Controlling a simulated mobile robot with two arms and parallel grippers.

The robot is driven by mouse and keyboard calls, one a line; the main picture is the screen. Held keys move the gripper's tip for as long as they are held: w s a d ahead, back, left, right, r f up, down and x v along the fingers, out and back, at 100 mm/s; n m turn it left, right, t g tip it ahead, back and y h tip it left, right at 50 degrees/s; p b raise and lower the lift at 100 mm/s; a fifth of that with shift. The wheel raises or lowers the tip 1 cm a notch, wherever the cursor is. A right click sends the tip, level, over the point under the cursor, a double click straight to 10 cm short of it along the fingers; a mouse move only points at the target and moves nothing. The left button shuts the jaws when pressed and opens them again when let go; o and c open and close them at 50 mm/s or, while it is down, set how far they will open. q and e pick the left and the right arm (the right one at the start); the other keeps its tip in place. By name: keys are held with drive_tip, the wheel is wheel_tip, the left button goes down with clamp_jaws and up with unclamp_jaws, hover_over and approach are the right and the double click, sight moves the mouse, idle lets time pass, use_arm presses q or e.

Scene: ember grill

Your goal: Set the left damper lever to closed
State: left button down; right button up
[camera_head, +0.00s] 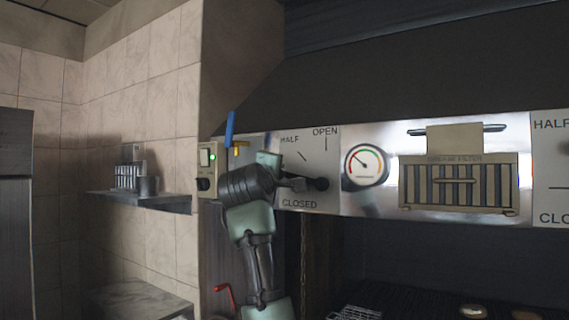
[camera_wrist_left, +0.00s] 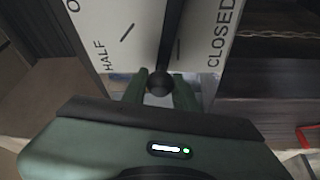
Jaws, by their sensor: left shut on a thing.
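The left damper plate (camera_head: 318,160) carries the labels OPEN, HALF and CLOSED. Its dark lever points left from a round hub (camera_head: 320,184), close to level. In the left wrist view the lever rod (camera_wrist_left: 169,40) runs down to a ball knob (camera_wrist_left: 158,82). The rod lies between the HALF and CLOSED marks, close beside the CLOSED mark. My left gripper (camera_head: 298,184) is shut on the lever's knob end, with one finger on each side in the left wrist view (camera_wrist_left: 160,92). In the head view my gripper covers part of the lever. My right gripper is out of view.
Right of the plate are a round gauge (camera_head: 365,165) and a grease filter (camera_head: 458,183). A second damper plate (camera_head: 551,160) shows at the right edge. A blue handle (camera_head: 230,128) and a control box (camera_head: 207,170) are left of my wrist. A wall shelf (camera_head: 150,200) is further left.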

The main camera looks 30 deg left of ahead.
use_arm(q)
drive_tip(key=shift+f+n+g, duration=0.3)
drive_tip(key=shift+f+n, duration=0.5)
drive_tip(key=shift+f+n+p, duration=0.3)
drive_tip(key=shift+f+n, duration=0.1)
drive_tip(key=shift+a+f, duration=0.1)
drive_tip(key=c, duration=1.1)
unclamp_jaws()
drive_tip(key=shift+c, duration=0.2)
